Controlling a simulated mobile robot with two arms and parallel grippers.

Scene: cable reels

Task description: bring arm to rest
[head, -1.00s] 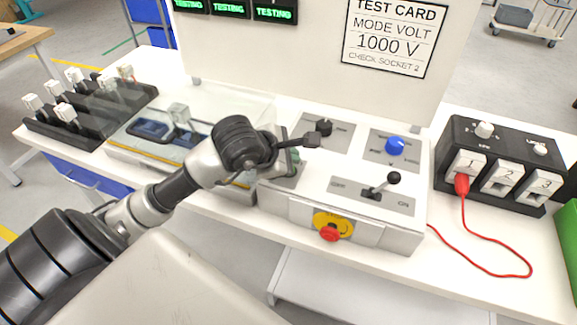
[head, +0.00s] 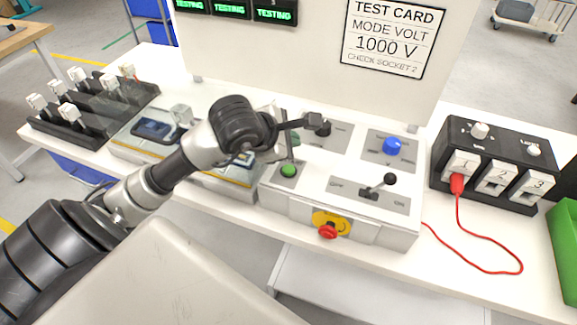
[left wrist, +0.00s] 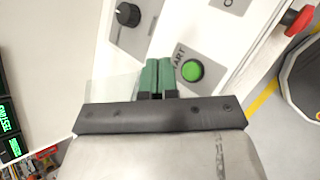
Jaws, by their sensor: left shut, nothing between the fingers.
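My left arm comes in from the left in the head view, and its gripper (head: 272,152) is over the left part of the white control box (head: 330,192). In the left wrist view, the green fingers (left wrist: 158,76) are together with nothing between them. The green start button (head: 289,170) is just right of the fingers and apart from them; it also shows in the left wrist view (left wrist: 192,71). In the head view my wrist hides part of the fingers. My right gripper is out of view.
The control box bears a black knob (head: 322,128), a blue knob (head: 392,145), a black lever (head: 384,182) and a red stop button (head: 328,231). A clear-covered tray (head: 140,150) lies under my forearm. A socket box (head: 497,166) has a red cable (head: 459,215) plugged into socket 1.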

